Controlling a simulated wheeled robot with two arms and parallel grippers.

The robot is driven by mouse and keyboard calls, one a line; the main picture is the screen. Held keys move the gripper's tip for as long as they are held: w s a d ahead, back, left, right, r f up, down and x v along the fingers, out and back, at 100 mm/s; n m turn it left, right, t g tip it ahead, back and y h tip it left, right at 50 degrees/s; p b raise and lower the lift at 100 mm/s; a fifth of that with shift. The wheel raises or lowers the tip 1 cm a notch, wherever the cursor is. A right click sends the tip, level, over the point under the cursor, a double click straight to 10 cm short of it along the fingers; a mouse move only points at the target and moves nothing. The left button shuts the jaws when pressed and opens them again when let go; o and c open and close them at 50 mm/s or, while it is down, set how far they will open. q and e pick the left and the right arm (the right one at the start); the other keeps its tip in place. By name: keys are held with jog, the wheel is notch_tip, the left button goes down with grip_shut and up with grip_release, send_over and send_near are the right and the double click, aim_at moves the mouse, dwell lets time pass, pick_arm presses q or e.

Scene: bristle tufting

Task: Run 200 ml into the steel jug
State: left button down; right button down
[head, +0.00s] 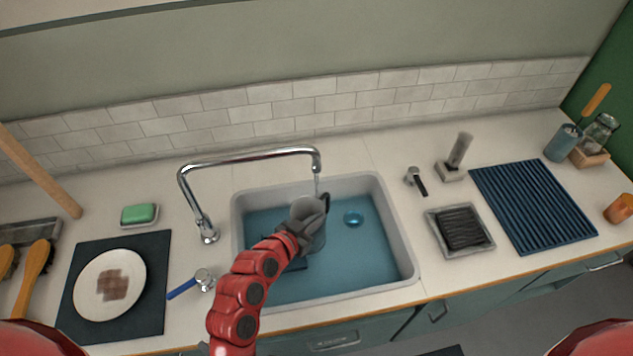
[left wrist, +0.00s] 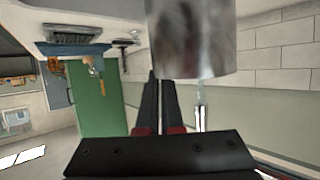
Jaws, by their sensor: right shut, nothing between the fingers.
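The steel jug (head: 306,208) is above the sink, under the end of the tap spout (head: 317,160). A thin clear stream (head: 316,184) runs from the spout toward the jug. My left gripper (head: 301,236) is at the jug's near side, its fingers close together and shut on the jug. The left wrist view shows the jug's grey wall (left wrist: 192,38) beyond the dark fingers (left wrist: 161,100), with a pale vertical strip (left wrist: 199,105) beside it, perhaps the stream. The water level inside the jug cannot be seen. My right gripper is not in view.
The sink (head: 399,245) holds blue water and a small round object (head: 353,218). A plate (head: 92,300), green soap (head: 139,213) and ribbed blue mat (head: 535,205) occupy the counter.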

jog(key=c, duration=0.8)
grip_release()
jog(key=n+g+y, duration=0.1)
jog(key=g, duration=0.1)
send_near(181, 293)
jog(key=x, duration=0.9)
jog(key=shift+a, duration=0.15)
jog(key=shift+x, duration=0.85)
jog(key=shift+w, duration=0.1)
jog(key=shift+c, duration=0.3)
grip_shut()
